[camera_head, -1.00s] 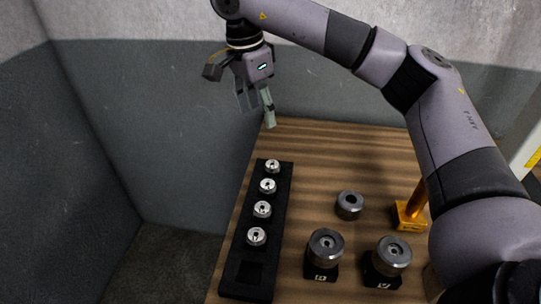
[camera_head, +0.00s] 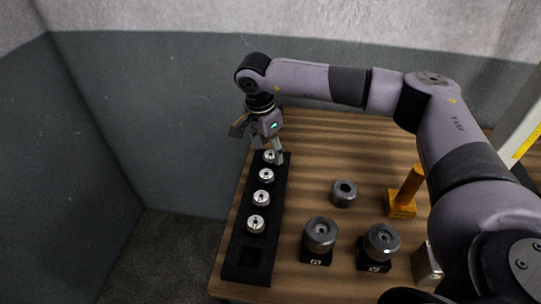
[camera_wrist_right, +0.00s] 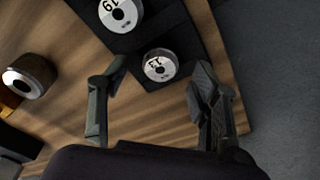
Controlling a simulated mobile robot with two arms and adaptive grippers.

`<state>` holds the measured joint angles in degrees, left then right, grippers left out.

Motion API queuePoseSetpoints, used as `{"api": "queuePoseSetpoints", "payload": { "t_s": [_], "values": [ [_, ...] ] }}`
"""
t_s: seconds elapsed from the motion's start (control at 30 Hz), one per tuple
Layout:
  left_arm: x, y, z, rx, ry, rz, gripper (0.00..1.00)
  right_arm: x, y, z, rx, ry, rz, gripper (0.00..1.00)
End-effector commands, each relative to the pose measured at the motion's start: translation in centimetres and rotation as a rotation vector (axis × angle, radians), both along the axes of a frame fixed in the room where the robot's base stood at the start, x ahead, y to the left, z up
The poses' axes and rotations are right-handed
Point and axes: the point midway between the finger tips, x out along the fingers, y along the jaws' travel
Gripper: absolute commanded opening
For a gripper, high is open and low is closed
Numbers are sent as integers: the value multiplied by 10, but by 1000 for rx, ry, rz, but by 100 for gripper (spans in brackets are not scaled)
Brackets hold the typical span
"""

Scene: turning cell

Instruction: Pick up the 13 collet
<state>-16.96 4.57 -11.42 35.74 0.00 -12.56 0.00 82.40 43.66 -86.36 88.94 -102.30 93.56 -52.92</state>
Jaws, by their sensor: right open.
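The 13 collet (camera_wrist_right: 160,66) is a silver disc with a slot and a dark marking that looks like 13. It sits at the far end of the black rack (camera_head: 240,240), and in the head view it is the farthest collet (camera_head: 269,156). My right gripper (camera_head: 267,160) is at that far end, its fingers reaching down around the collet. In the wrist view the open fingers of the right gripper (camera_wrist_right: 158,110) are apart, with the collet ahead between them and not gripped. My left gripper is out of view.
Several more collets stand in the rack, the nearest one (camera_head: 256,224) before an empty socket. A collet marked 19 (camera_wrist_right: 121,13) neighbours the 13.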

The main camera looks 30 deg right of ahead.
Motion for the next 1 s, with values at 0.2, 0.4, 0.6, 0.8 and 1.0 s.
{"api": "queuePoseSetpoints", "payload": {
  "t_s": [0.2, 0.4, 0.6, 0.8, 1.0],
  "values": [
    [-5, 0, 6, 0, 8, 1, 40, 0, -3, -19, 0, 1, 0, 57],
    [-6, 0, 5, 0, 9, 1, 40, 1, -2, -20, 0, -1, 0, 57],
    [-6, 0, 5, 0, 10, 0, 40, 1, -2, -20, 0, -1, 0, 44],
    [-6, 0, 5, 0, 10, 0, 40, 1, -2, -20, 1, -1, 0, 31],
    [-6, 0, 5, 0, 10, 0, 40, 1, -2, -19, 1, -1, 0, 18]
  ]
}}
